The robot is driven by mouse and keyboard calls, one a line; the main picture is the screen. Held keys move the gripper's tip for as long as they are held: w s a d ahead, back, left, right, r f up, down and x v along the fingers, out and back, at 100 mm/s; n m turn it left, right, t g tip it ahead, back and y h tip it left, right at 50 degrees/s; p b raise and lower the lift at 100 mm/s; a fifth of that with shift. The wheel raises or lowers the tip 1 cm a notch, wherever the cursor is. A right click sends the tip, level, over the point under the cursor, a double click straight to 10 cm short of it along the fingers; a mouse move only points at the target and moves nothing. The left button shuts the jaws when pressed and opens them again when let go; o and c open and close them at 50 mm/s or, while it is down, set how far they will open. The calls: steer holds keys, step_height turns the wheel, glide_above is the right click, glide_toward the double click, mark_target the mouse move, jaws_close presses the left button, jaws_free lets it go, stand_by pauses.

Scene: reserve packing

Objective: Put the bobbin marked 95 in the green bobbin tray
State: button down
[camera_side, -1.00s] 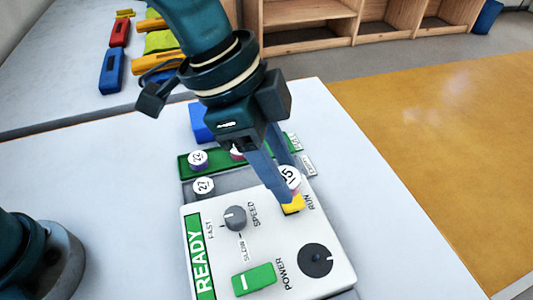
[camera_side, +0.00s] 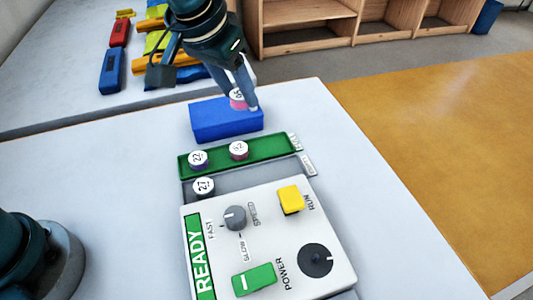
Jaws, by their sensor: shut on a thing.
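My gripper (camera_side: 250,100) is shut on a pink bobbin (camera_side: 238,99) with a white top. It is held over the blue block, and its number is too small to read surely. The green bobbin tray (camera_side: 268,147) lies in front of the blue block. In it stand a purple bobbin marked 22 (camera_side: 198,159) at the left and a pink bobbin (camera_side: 238,150) near the middle, whose number looks like 42. The right part of the green tray is bare.
The blue block (camera_side: 228,122) stands behind the green tray. A grey tray (camera_side: 255,177) in front holds a dark bobbin marked 27 (camera_side: 204,187). The control box (camera_side: 215,220), with a yellow RUN button (camera_side: 291,199), is nearest. The white table is clear at the right.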

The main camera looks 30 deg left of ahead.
steer(key=w+a+f+n+y, duration=0.1)
steer(key=w+a+n, duration=0.25)
steer(key=a, duration=0.35)
glide_above(274, 144)
steer(key=s, duration=0.1)
steer(key=f, duration=0.7)
steer(key=shift+s+d+f, duration=0.1)
steer(key=shift+s+f, duration=0.1)
steer(key=shift+f, duration=2.15)
steer(key=shift+f, duration=0.15)
